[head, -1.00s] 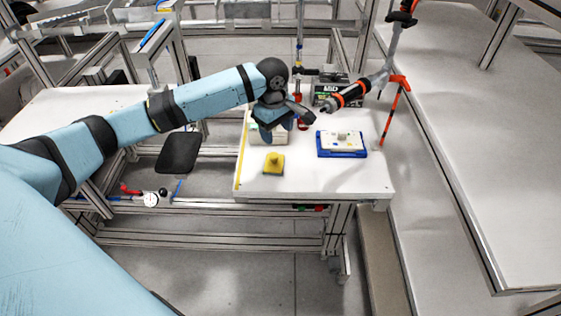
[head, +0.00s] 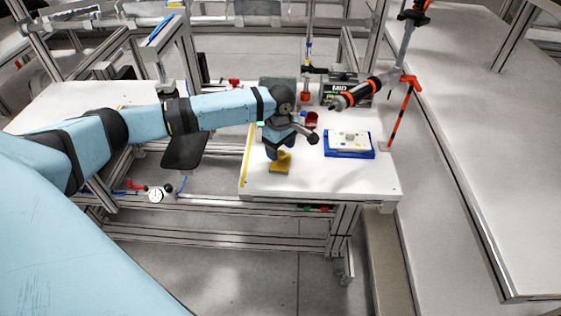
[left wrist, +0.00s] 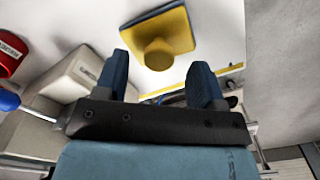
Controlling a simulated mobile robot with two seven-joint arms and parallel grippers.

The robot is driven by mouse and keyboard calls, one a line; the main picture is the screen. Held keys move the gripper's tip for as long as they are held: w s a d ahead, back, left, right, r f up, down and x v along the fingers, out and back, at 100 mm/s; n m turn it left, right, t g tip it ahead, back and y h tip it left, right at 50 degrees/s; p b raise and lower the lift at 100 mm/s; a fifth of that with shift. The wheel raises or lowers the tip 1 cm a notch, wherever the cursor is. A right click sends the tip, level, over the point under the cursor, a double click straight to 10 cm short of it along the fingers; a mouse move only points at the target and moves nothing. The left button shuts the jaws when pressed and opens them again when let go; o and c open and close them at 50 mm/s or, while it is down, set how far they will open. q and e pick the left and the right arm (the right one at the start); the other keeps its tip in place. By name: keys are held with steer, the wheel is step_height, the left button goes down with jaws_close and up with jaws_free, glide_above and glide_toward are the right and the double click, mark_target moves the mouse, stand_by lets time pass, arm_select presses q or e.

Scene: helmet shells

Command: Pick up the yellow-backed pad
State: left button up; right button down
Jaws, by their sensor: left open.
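The yellow-backed pad (head: 282,168) lies on the white table, left of the blue tray. In the left wrist view the pad (left wrist: 180,28) shows a square yellow back with a round yellow knob and a dark edge. My left gripper (head: 274,153) is just above the pad and hides part of it in the head view. In the left wrist view the left gripper (left wrist: 160,66) is open and empty, its two blue fingers apart, with the knob appearing beyond the gap between them. My right gripper is not in view.
A blue-edged tray (head: 349,154) with a white top sits right of the pad. A red cup (head: 312,120) and a dark box (head: 345,88) stand behind. An orange-and-black tool (head: 360,92) hangs over the table's back right. The table front (head: 330,182) is clear.

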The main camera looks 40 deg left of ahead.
mark_target(281, 152)
arm_select(q)
step_height(281, 152, down, 3)
steer(key=shift+r, duration=0.2)
steer(key=c, duration=1.1)
steer(key=shift+o, duration=0.2)
steer(key=shift+r, duration=0.1)
step_height(281, 152, up, 20)
steer(key=p, duration=0.1)
